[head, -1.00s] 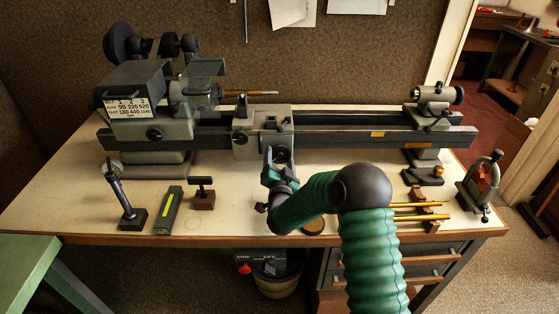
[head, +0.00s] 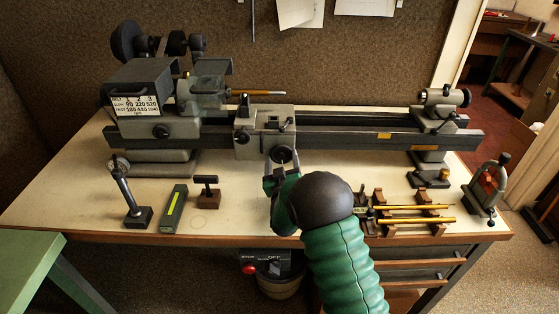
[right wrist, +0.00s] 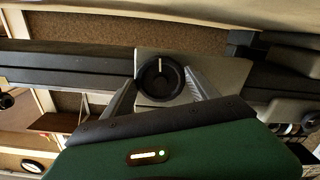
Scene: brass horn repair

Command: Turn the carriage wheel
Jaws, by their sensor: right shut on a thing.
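The carriage wheel (head: 284,154) is a small dark round handwheel on the front of the grey lathe carriage (head: 257,146). In the right wrist view the wheel (right wrist: 160,88) shows a pale line at its top, pointing up in the picture. My right gripper (head: 281,169) is at the wheel from the front. In the right wrist view its two grey fingers (right wrist: 161,78) stand on either side of the wheel's rim and are shut on it. My green forearm hides part of the bench below the wheel. My left gripper is not in view.
The lathe bed (head: 350,135) runs across the bench, with the headstock (head: 155,128) left and tailstock (head: 437,104) right. A green file-like block (head: 173,209) and a small stand (head: 208,194) lie left. A rack with brass rods (head: 410,221) is close right of my arm.

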